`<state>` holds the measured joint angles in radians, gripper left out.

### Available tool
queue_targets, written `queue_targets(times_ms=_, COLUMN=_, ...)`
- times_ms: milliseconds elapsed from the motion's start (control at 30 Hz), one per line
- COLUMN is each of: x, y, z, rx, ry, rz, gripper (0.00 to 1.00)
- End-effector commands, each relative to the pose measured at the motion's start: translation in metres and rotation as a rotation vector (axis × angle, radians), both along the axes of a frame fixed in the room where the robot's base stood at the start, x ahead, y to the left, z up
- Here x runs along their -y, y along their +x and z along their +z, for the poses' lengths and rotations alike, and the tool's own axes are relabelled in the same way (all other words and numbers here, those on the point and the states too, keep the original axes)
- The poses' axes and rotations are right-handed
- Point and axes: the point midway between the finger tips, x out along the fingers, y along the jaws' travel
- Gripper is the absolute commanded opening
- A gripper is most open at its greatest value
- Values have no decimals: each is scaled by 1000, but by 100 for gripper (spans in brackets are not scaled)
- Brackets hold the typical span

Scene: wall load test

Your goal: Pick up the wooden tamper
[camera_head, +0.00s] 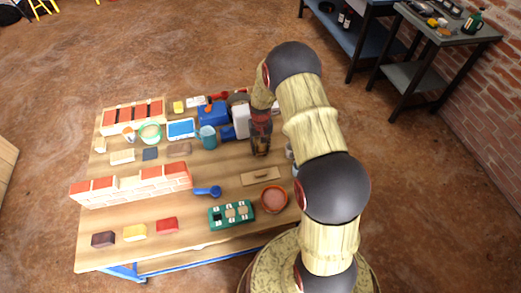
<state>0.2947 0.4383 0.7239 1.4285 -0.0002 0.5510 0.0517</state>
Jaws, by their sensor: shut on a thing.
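My gripper (260,150) points down over the right half of the wooden workbench (215,165), beyond a flat wooden piece with a dark line on it (260,176). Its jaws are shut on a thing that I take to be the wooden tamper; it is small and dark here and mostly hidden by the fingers. I cannot tell whether it touches the benchtop. My arm hides part of the bench's right side.
A low brick wall (135,186) stands on the left. A blue scoop (208,192), green tray (231,214) and terracotta bowl (273,199) lie nearer. The front middle is mostly clear.

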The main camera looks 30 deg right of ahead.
Motion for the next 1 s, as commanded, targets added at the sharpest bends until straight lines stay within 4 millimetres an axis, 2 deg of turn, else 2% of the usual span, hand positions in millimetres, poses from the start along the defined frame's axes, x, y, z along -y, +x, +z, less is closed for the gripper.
queue_targets(times_ms=333, x=0, y=0, z=0, rx=0, ry=0, rz=0, gripper=10)
queue_targets(times_ms=667, x=0, y=0, z=4, rx=1, ry=0, rz=0, gripper=10)
queue_targets(times_ms=833, x=0, y=1, z=18, rx=2, ry=-1, rz=0, gripper=10)
queue_targets(times_ms=933, x=0, y=1, z=34, rx=3, ry=-1, rz=0, gripper=10)
queue_targets(times_ms=1000, x=-3, y=-6, z=45, rx=2, ry=-1, rz=0, gripper=10)
